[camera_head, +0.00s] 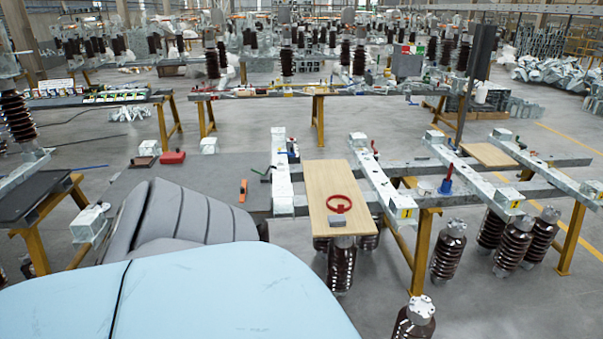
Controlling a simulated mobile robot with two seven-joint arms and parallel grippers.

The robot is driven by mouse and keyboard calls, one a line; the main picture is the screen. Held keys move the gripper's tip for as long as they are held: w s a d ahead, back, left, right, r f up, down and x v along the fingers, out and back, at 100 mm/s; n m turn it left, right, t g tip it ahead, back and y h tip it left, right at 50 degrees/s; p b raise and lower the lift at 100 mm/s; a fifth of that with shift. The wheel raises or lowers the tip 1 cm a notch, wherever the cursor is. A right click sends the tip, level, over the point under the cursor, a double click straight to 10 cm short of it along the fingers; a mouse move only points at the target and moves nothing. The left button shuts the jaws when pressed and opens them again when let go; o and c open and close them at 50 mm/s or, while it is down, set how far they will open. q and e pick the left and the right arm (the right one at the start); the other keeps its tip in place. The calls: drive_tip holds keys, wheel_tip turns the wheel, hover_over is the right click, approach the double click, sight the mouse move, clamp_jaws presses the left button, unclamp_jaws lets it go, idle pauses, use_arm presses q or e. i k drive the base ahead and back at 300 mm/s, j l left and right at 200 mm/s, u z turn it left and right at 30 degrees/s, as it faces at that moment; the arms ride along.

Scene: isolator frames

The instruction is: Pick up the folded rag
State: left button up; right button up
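I cannot pick out the folded rag for certain. A small grey block-like thing (336,220) lies near the front end of a light wooden board (325,179); it is too small to tell whether it is cloth. A red ring-shaped thing (339,204) lies just behind it on the same board. A flat red thing (172,157) and a small brown thing (142,161) lie on the dark grey tabletop (215,180) to the left. Neither of my grippers is in view.
An orange-handled tool (243,190) lies on the dark tabletop. Metal frames (470,178) on yellow legs (421,251) stand at right, with brown insulators (448,252) below. A large light blue surface (180,295) and grey padded shape (185,215) hide the lower left. Open floor lies farther back.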

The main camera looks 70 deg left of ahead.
sight(338, 220)
drive_tip(key=u, duration=2.05)
drive_tip(key=i+l+z, duration=0.15)
drive_tip(key=i, duration=0.5)
drive_tip(key=i+l+z, duration=0.2)
drive_tip(key=i, duration=0.45)
drive_tip(key=i+l+z, duration=0.15)
drive_tip(key=i, duration=0.5)
